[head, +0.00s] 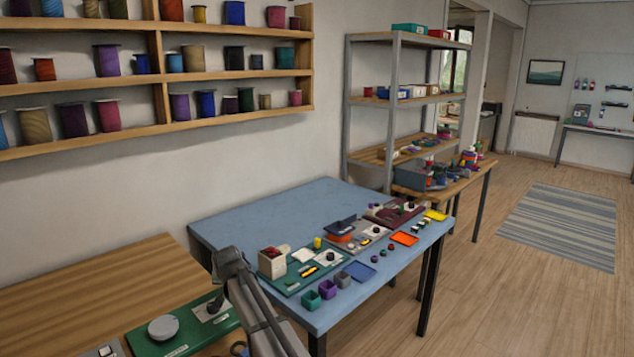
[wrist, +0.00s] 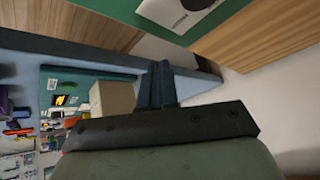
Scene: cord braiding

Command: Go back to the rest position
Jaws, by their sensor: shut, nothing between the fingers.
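My gripper (wrist: 160,72) shows in the wrist view as dark fingers closed together, with nothing between them. In the head view my grey arm reaches up from the bottom middle, and its end is at the near left corner of the blue table (head: 275,210). It is above the gap between that table and the wooden bench (head: 80,275). The fingers are hard to make out there. In the wrist view the blue table edge (wrist: 85,58) passes behind the fingers. Nothing hangs from the gripper.
A green board with a beige box (head: 271,262) stands just right of my arm. A green board with a round grey disc (head: 163,328) lies left of my arm. Spool shelves (head: 160,65) line the wall.

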